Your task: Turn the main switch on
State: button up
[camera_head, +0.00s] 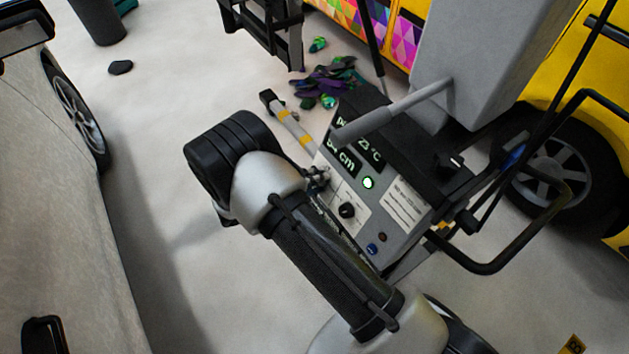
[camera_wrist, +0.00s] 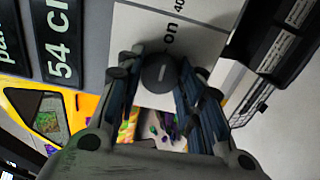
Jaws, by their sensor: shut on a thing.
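A control panel (camera_head: 395,235) with displays, knobs and labels stands right of centre in the head view. In the wrist view, a round black knob (camera_wrist: 158,73) sits on its white plate (camera_wrist: 140,30), beside the printed word "on". My gripper (camera_wrist: 160,82) is shut on this knob, one finger on each side. A small pale mark shows on the knob's face, but its direction is hard to tell. In the head view, my gripper (camera_head: 317,179) is at the panel's left edge and hides the held knob.
Another black knob (camera_head: 347,210), a lit green-white button (camera_head: 368,183) and a blue button (camera_head: 372,249) are close by on the panel. A grey handle (camera_head: 392,114) crosses above it. Gloves (camera_head: 328,82) lie on the floor behind. Cars stand left and right.

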jog(key=shift+m, duration=0.3)
jog(key=o, duration=1.1)
jog(key=v, duration=1.2)
